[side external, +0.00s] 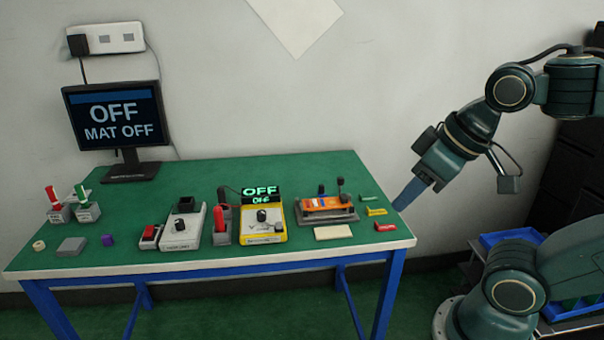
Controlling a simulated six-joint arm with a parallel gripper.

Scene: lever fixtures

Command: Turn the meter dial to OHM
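The yellow meter (265,226) stands on the green table, right of the middle. Its black dial knob (261,216) is on the upper face. The markings around the dial are too small to read. My gripper (408,197) hangs beyond the table's right edge, pointing down and left, well apart from the meter. Its fingers appear as one blue-grey shape, so I cannot tell whether they are open. I see nothing held in it.
A red-handled lever (221,221) stands just left of the meter. An orange fixture (323,204) with upright levers is at its right, near small coloured blocks. A grey box (182,229) is further left. A monitor (115,116) reads OFF, MAT OFF.

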